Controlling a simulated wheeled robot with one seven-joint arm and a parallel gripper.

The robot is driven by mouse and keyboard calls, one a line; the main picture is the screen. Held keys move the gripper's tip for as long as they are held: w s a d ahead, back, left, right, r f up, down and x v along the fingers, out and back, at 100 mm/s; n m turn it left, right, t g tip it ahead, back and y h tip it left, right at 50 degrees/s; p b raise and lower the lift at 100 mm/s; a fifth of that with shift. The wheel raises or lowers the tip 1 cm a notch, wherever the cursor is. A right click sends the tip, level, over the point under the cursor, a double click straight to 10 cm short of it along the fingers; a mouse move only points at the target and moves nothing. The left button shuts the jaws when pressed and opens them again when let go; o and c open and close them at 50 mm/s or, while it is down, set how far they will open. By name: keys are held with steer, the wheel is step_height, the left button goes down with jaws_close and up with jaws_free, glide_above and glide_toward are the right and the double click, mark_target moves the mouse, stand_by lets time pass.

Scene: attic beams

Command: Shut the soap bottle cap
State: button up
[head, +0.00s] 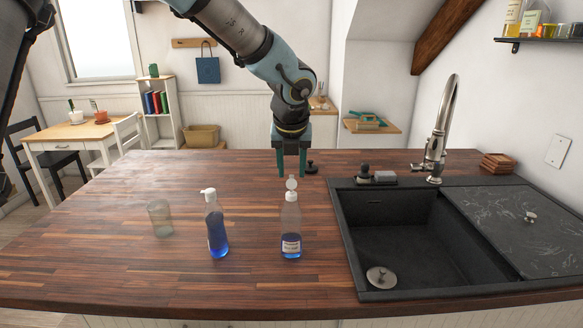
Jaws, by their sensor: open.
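A clear soap bottle (291,222) with blue liquid and a label stands upright on the wooden counter, left of the sink. Its white flip cap (291,185) appears raised above the bottle's neck, so it stands open. My gripper (292,176) points down with its two fingers apart and empty. In the picture the fingertips are just above and around the raised cap; whether they touch it, or are behind it, I cannot tell.
A blue pump bottle (216,224) and a clear glass (159,218) stand to the left. The black sink (349,240) and tap (441,130) are at the right. A small dark stopper (312,168) lies behind.

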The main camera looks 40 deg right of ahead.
jaws_close()
stand_by(0.3)
